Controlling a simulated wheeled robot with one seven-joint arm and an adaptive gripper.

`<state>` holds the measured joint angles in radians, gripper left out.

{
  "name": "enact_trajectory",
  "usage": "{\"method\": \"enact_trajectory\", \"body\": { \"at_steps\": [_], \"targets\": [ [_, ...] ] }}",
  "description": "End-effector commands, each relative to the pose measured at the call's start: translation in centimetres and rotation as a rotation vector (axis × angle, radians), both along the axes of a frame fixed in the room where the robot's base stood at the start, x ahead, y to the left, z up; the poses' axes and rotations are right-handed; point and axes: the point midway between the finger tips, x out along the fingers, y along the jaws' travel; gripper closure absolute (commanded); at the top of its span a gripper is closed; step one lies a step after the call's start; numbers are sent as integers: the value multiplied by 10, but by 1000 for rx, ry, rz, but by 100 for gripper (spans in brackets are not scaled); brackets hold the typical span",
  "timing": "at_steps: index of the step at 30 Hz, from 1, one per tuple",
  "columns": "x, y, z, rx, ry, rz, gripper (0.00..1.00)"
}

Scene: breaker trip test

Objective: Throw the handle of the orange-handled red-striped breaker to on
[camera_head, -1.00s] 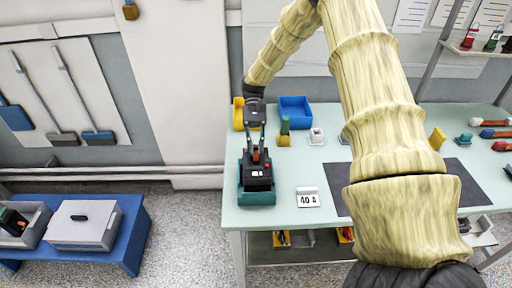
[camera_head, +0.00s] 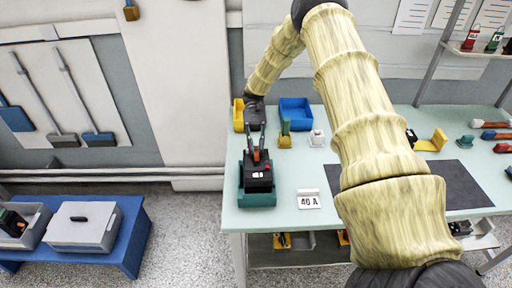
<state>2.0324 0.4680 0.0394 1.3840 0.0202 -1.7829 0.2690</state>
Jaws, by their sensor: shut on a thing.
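The breaker (camera_head: 258,181) is a black block with a white mark on its front and a small red part at its right. It sits in a teal holder (camera_head: 256,200) at the left front of the table. Its orange handle (camera_head: 257,157) stands up at the top, between the fingers. My gripper (camera_head: 257,149) reaches down from behind, shut on the handle. A red stripe is too small to make out. The exact handle position is hard to tell.
A white "40 A" card (camera_head: 308,199) stands right of the holder. Behind are a yellow bin (camera_head: 238,115), a blue bin (camera_head: 296,112) and a green-and-yellow piece (camera_head: 285,133). A dark mat (camera_head: 457,184) lies at right, partly behind my arm.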

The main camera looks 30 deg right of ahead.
Motion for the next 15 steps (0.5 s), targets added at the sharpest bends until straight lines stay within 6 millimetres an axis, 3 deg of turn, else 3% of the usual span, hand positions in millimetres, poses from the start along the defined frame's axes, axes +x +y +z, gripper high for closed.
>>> {"method": "enact_trajectory", "body": {
  "at_steps": [2,3,6,15],
  "targets": [
    [0,0,-1,1,1,0,100],
    [0,0,-1,0,1,1,79],
    [0,0,-1,0,0,0,62],
    [0,0,0,0,0,0,62]
  ]
}}
